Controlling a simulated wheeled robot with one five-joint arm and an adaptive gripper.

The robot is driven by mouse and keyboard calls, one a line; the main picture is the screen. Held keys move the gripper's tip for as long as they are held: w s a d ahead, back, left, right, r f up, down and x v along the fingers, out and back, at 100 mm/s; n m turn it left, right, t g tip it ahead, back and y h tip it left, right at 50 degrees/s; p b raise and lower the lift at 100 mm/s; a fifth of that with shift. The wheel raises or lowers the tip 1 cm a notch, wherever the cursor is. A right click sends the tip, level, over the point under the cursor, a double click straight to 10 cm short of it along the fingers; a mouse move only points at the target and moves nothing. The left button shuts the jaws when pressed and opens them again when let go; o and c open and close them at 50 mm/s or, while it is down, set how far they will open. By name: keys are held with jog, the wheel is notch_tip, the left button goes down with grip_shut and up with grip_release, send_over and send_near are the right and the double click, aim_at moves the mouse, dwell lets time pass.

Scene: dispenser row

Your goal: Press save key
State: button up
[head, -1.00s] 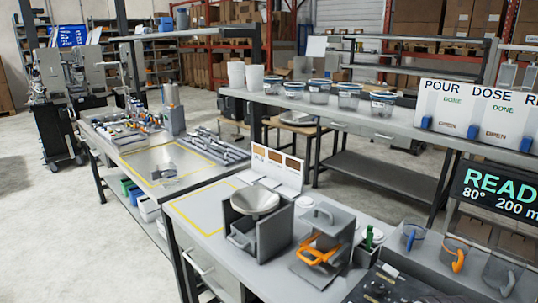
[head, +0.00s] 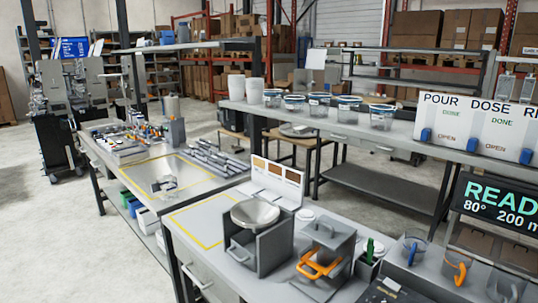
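No key marked save can be made out. A dark control panel (head: 393,290) with small knobs and unreadable lettering is cut off at the bottom edge in the head view. My gripper is not in view.
The near bench holds a metal bowl (head: 255,213) on a grey stand, a grey device with an orange handle (head: 318,265), and handled cups (head: 458,268). Lidded containers (head: 320,105) stand on the back shelf. Open floor (head: 60,240) lies at the left.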

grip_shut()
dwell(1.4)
